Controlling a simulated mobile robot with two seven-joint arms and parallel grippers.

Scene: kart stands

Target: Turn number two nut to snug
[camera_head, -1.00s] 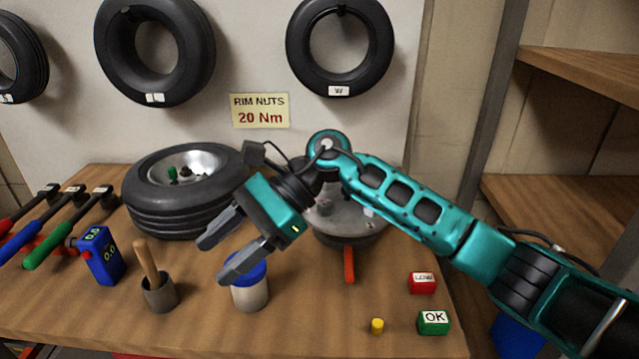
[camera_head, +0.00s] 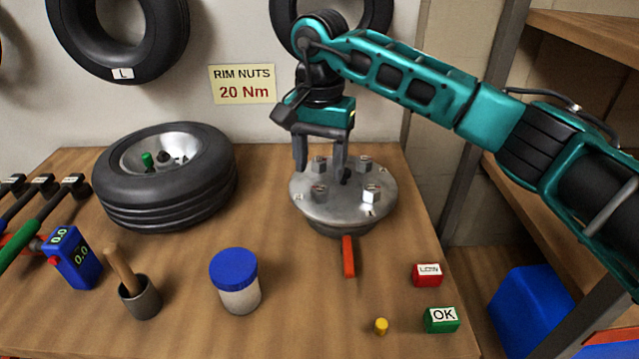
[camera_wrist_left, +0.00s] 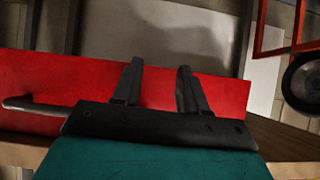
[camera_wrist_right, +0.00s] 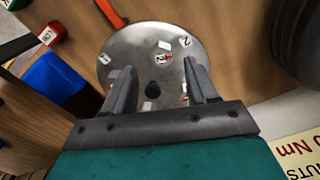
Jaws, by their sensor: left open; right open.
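A round metal plate (camera_head: 335,212) with several upright nuts stands on the wooden table. It also shows in the right wrist view (camera_wrist_right: 128,48). One bright nut (camera_head: 372,193) is at its front right and another nut (camera_head: 365,164) at its back right. My right gripper (camera_head: 320,166) points down over the back left of the plate, open, with nothing held. My left gripper (camera_wrist_left: 157,80) is open and empty before a red surface, out of the head view.
An orange handle (camera_head: 348,257) sticks out in front of the plate. A tyre (camera_head: 165,200) lies to the left. A blue-lidded jar (camera_head: 236,280), green OK block (camera_head: 441,320), red LOW block (camera_head: 427,275) and yellow peg (camera_head: 381,326) stand in front. A blue torque display (camera_head: 75,257) is far left.

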